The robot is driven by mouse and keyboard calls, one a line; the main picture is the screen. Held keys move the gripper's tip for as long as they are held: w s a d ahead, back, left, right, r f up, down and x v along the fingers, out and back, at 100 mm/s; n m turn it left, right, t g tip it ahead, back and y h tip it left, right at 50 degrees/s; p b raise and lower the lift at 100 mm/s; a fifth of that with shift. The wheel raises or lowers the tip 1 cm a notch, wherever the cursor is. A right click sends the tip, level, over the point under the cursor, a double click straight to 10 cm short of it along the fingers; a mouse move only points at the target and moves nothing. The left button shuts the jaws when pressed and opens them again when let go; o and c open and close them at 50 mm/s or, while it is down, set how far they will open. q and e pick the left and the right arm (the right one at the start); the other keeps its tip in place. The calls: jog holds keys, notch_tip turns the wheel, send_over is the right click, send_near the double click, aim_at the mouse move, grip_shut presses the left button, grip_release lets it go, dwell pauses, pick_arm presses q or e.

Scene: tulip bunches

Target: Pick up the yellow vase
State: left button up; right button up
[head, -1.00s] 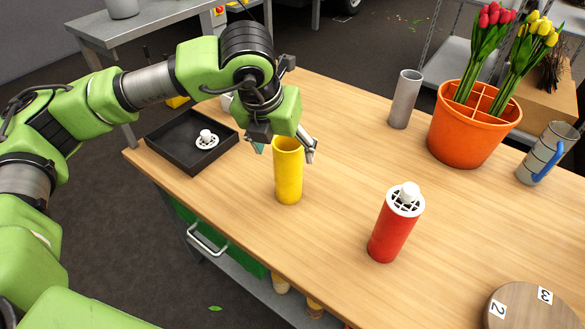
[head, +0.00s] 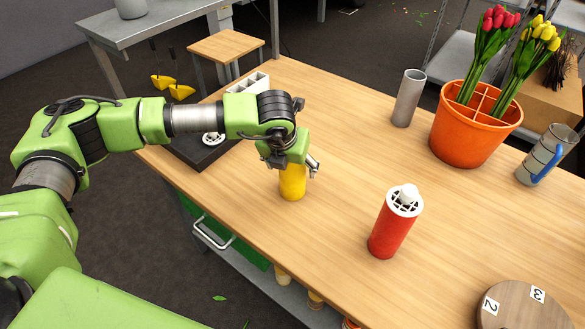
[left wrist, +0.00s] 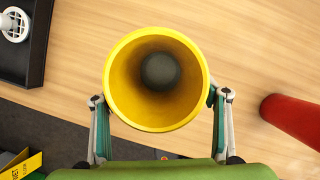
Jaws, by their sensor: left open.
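The yellow vase (head: 292,183) stands upright on the wooden table near its front edge. Its upper part is hidden behind my left gripper (head: 292,167) in the head view. The left wrist view looks down into the open mouth of the yellow vase (left wrist: 120,58). In that view the fingers of my left gripper (left wrist: 160,122) are open, one on each side of the vase. I cannot tell whether they touch it. My right gripper is not in view.
A red vase (head: 393,228) with a white lid stands to the right, also in the left wrist view (left wrist: 296,120). A black tray (head: 190,150) lies left. A grey vase (head: 407,98), orange tulip pot (head: 470,137) and grey jug (head: 545,158) stand behind. A round wooden disc (head: 520,308) is front right.

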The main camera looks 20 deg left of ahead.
pick_arm(q)
jog(key=shift+w+f, duration=0.2)
jog(key=shift+f, duration=0.35)
jog(key=c, duration=1.5)
jog(key=shift+r, duration=0.15)
